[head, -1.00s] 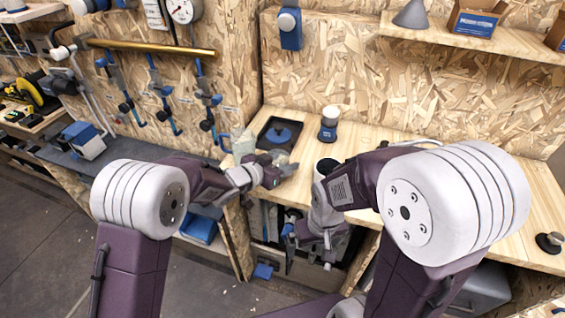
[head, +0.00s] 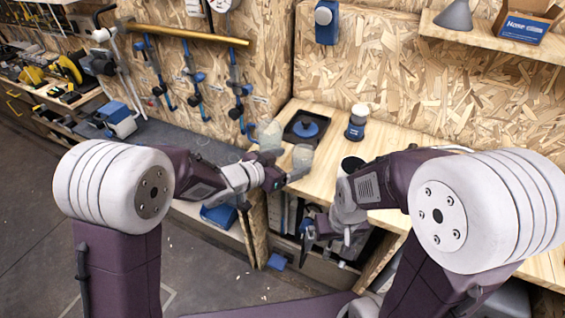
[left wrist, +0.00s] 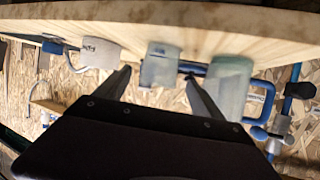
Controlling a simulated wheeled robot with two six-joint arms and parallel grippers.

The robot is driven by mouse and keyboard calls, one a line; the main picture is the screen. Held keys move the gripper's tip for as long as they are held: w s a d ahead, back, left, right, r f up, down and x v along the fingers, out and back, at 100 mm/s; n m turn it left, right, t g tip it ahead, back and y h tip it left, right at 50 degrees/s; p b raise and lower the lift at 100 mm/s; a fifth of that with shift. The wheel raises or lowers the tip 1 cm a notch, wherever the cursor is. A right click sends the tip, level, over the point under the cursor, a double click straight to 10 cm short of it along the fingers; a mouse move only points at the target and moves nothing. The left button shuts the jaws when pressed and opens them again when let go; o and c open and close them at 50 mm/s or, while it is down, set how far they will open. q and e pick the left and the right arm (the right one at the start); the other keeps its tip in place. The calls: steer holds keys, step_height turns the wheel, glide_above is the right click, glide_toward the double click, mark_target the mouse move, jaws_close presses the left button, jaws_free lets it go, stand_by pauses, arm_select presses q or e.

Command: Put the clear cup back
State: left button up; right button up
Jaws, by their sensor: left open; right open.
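Two clear cups stand near the left end of the wooden worktop (head: 398,140). One clear cup (head: 302,156) is at the front edge, and the other clear cup (head: 271,135) is behind it to the left. My left gripper (head: 285,166) is open at the front edge, close to both. In the left wrist view, the worktop is at the top and one clear cup (left wrist: 160,66) appears between the open fingertips (left wrist: 157,76). The other clear cup (left wrist: 230,84) is beyond the right finger. Contact cannot be told. My right gripper (head: 322,252) hangs open and empty below the worktop's front edge.
A dark square tray with a blue round piece (head: 306,128) lies behind the cups. A blue item with a white top (head: 356,122) stands to its right. Blue clamps (head: 194,75) hang on the left wall. The worktop's right part is mostly clear.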

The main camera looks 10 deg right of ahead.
arm_select(q)
steer(key=v, duration=0.3)
steer(key=shift+s+a+r, duration=0.1)
steer(key=shift+a, duration=0.1)
steer(key=s+a+f+n+y, duration=0.1)
steer(key=a+f+n+y, duration=0.15)
steer(key=a, duration=0.45)
steer(key=s+a+f+n+g+y, duration=0.1)
steer(key=a+f+n+y, duration=0.1)
steer(key=a+f+y, duration=0.3)
steer(key=s+a+n+y, duration=0.1)
steer(key=a+n+y, duration=0.15)
steer(key=a, duration=0.55)
steer(key=s+a+f+n+g, duration=0.2)
steer(key=s+g, duration=0.1)
steer(key=s, duration=0.4)
steer(key=s+a+f+n+g, duration=0.2)
steer(key=s+a+g, duration=0.1)
steer(key=s, duration=0.4)
steer(key=shift+s+y, duration=0.25)
steer(key=shift+y, duration=0.05)
